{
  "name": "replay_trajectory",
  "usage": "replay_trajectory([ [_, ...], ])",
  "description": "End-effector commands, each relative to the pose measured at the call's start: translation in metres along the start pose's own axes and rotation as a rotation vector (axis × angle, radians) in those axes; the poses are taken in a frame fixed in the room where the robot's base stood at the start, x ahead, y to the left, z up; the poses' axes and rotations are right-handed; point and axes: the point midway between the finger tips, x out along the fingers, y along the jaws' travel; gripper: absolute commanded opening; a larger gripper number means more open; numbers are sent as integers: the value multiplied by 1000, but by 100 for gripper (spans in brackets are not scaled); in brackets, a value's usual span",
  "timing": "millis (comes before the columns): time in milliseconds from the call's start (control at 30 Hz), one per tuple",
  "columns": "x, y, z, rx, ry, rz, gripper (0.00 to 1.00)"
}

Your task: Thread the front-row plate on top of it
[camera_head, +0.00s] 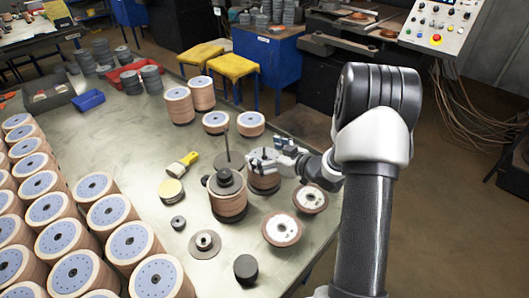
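A grey flat plate with a raised hub (205,246) lies on the table in front. Behind it stands a brown stack of discs (228,207) with a dark plate and a knob (225,178) on top. A second brown stack (264,181) stands just behind and to the right. A dark round base with an upright rod (227,143) is behind them. My gripper (268,162) is above the second stack, reaching in from the right. Its fingers are small and overlap the stack top, so whether it is open, shut or touching cannot be told.
Dark knobs (245,268) and brown discs with pale centres (282,229) lie near the front right edge. A yellow-handled brush (185,162) and yellowish discs (171,190) lie left. Many blue-topped disc stacks (127,243) fill the left. The table's (135,130) back-left middle is clear.

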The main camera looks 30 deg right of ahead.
Motion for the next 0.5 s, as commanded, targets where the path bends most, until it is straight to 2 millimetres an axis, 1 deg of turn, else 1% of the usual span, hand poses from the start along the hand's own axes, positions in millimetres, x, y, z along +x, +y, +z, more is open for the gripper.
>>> replay_trajectory([
  [367,-1,0,0,1,0,0,100],
  [500,-14,1,0,1,-1,2,100],
])
